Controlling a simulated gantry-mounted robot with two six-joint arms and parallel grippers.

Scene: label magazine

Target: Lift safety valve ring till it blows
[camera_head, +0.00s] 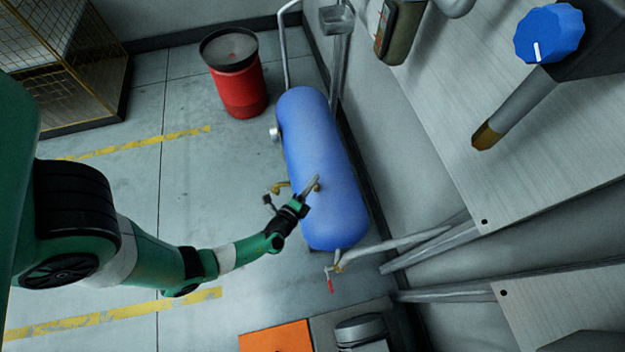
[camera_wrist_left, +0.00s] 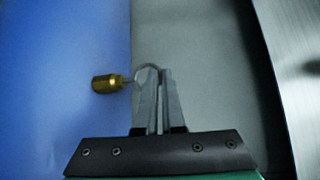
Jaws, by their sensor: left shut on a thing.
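The safety valve is a small brass cylinder (camera_wrist_left: 106,83) beside the blue tank (camera_wrist_left: 70,60) in the left wrist view. A thin grey pull ring (camera_wrist_left: 148,66) runs from its end to my left gripper (camera_wrist_left: 160,75). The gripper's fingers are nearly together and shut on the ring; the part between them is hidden. The ring is too small to make out there. My right gripper is not in view.
A brass fitting (camera_head: 281,185) sticks out on the tank's left side. A pipe with a red-handled valve (camera_head: 331,285) is at its lower end. A red drum (camera_head: 240,90) stands beyond. A panel with a blue knob (camera_head: 549,34) is at right.

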